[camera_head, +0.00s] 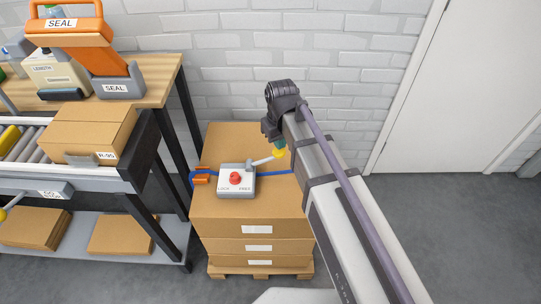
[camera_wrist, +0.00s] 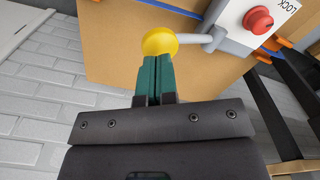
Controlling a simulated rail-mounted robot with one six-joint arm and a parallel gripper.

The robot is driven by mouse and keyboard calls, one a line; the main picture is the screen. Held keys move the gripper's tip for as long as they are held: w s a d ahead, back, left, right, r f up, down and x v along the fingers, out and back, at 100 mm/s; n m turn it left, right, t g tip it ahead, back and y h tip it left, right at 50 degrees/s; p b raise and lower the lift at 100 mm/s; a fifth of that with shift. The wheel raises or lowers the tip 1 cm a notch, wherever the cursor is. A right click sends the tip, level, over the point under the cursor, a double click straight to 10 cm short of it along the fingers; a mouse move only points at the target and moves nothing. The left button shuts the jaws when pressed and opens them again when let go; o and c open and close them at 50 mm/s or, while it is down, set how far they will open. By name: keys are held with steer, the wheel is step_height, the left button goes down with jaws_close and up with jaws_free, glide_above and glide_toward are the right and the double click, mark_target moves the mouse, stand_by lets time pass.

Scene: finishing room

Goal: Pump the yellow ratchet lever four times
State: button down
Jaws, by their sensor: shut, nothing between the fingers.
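The ratchet lever is a pale rod with a yellow knob (camera_head: 279,153), leaning out to the right from a light grey ratchet unit (camera_head: 236,184) on top of a stack of cartons. In the wrist view the yellow knob (camera_wrist: 159,41) is just beyond my fingertips. My gripper (camera_head: 271,141) is beside the knob, and its green fingers (camera_wrist: 155,62) are shut together with nothing between them. The fingertips overlap the knob's lower edge in the wrist view; I cannot tell whether they touch it. The unit carries a red button (camera_head: 235,177) and lettering.
A blue strap (camera_head: 273,172) crosses the carton stack (camera_head: 255,215), with an orange piece at its left. The stack stands on a pallet (camera_head: 262,268). At left is a bench with a roller conveyor, a box (camera_head: 90,135) and an orange SEAL device (camera_head: 75,40). A brick wall is behind.

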mark_target(283, 152)
steer(key=shift+f+b, duration=0.9)
steer(key=shift+f, duration=0.2)
steer(key=shift+f+b, duration=0.4)
steer(key=shift+b, duration=0.1)
steer(key=shift+d+f, duration=0.1)
steer(key=shift+d+f+b, duration=0.25)
steer(key=shift+f+b, duration=0.1)
steer(key=shift+b, duration=0.1)
steer(key=shift+d+f+b, duration=0.3)
steer(key=shift+f+b, duration=0.25)
